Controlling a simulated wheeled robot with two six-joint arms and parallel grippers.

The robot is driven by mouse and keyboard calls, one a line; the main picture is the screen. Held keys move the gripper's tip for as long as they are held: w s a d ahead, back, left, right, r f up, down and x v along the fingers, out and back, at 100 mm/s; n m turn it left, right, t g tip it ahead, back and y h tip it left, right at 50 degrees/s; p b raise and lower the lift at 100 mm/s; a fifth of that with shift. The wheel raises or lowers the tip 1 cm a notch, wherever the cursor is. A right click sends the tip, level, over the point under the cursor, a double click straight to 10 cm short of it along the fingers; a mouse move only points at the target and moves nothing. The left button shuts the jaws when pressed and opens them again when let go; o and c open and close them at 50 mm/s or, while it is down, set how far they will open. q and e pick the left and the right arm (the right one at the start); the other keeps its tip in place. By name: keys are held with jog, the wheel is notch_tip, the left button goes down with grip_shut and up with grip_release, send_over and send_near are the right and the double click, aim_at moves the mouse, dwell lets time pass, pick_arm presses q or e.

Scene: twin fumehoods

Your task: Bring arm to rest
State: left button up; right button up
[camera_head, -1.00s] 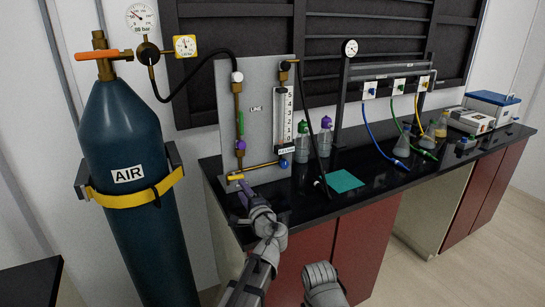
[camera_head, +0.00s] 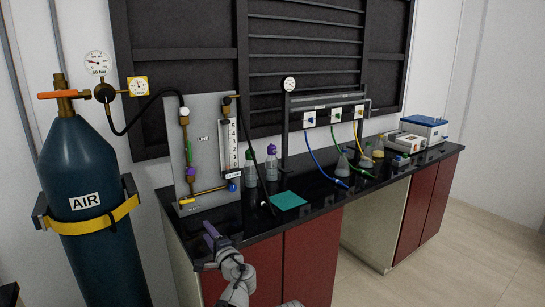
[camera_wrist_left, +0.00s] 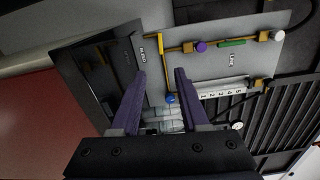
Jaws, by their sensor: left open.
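My left gripper (camera_head: 212,233) is open, with purple fingers, at the front edge of the black bench near the gas panel. It stands apart from the panel, below its base in the head view. In the left wrist view the two purple fingers (camera_wrist_left: 160,76) are spread with nothing held between them. The grey panel (camera_wrist_left: 220,68) with its valves and flow scale shows beyond them. Of my right arm, only a small grey part shows at the bottom edge of the head view; its gripper is not visible.
A blue AIR cylinder (camera_head: 90,235) with a yellow strap stands left of the bench. On the black bench top (camera_head: 235,222) are the grey panel (camera_head: 205,125), two bottles, a teal mat (camera_head: 288,200), flasks with coloured hoses, and instruments (camera_head: 422,127). Floor at right is clear.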

pick_arm(q)
jog(key=s+d+f+n+g+h+p, duration=0.1)
jog(key=s+f+n+g+h+p, duration=0.1)
jog(key=s+f+n+g+p, duration=0.4)
jog(key=s+d+f+n+g+h+p, duration=0.1)
jog(key=s+d+f+g+p, duration=0.15)
jog(key=s, duration=0.65)
jog(key=s+d+f+g+h+p, duration=0.1)
jog(key=s+d+g+h, duration=0.2)
jog(key=s+d, duration=0.2)
jog(key=s+d+f+n+g+h+p, duration=0.1)
jog(key=s+d+g+h+p, duration=0.1)
jog(key=s+d, duration=0.3)
jog(key=s+g, duration=0.1)
jog(key=s, duration=0.3)
jog(key=shift+s+g+h, duration=0.35)
jog(key=shift+h, duration=0.05)
